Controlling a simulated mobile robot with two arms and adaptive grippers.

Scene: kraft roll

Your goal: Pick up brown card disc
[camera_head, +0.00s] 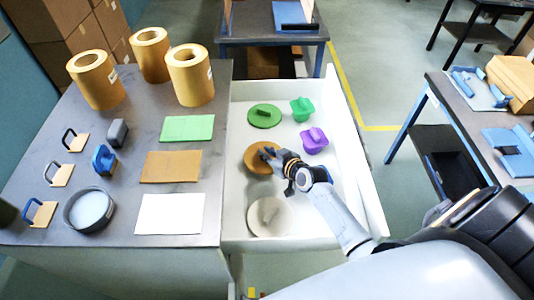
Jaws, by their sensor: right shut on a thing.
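The brown card disc (256,161) lies in the white drawer or tray (345,190), between a green disc (264,116) and a pale disc (283,222). My right gripper (268,154) reaches in from the lower right and is shut at the disc's upper middle, on what seems to be its raised handle. The gripper hides the handle and the disc's right part. I cannot tell whether the disc is lifted off the tray floor. My left gripper is not in view.
A green piece (302,109) and a purple piece (314,140) stand in the tray near my right gripper. The grey table (122,205) at left holds gold rolls (190,76), coloured sheets (171,167), a round dish (89,209) and several handled blocks.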

